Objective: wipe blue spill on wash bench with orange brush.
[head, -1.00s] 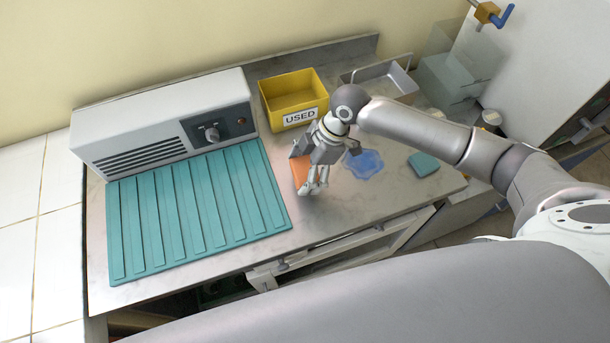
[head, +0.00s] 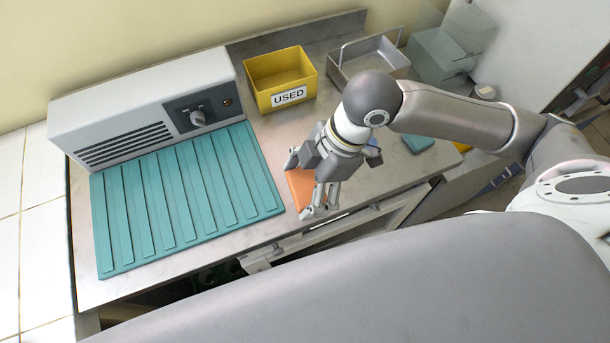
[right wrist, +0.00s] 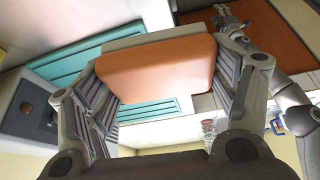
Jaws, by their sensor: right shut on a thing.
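The orange brush (head: 298,188) is between the fingers of my right gripper (head: 312,185), over the front part of the wash bench (head: 345,195) in the head view. In the right wrist view the brush (right wrist: 155,68) fills the gap between the fingers, which are shut on it. I cannot tell whether the brush touches the bench. The blue spill (head: 374,156) lies just right of the gripper and is mostly hidden behind it. My left gripper is outside the head view; a small grey gripper-like end (right wrist: 228,18) shows in the right wrist view, its jaws unclear.
A teal ribbed mat (head: 185,200) lies left of the gripper, before a grey box with a knob (head: 150,110). A yellow bin marked USED (head: 280,80) and a metal basket (head: 368,65) stand behind. A teal pad (head: 418,144) lies at the right.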

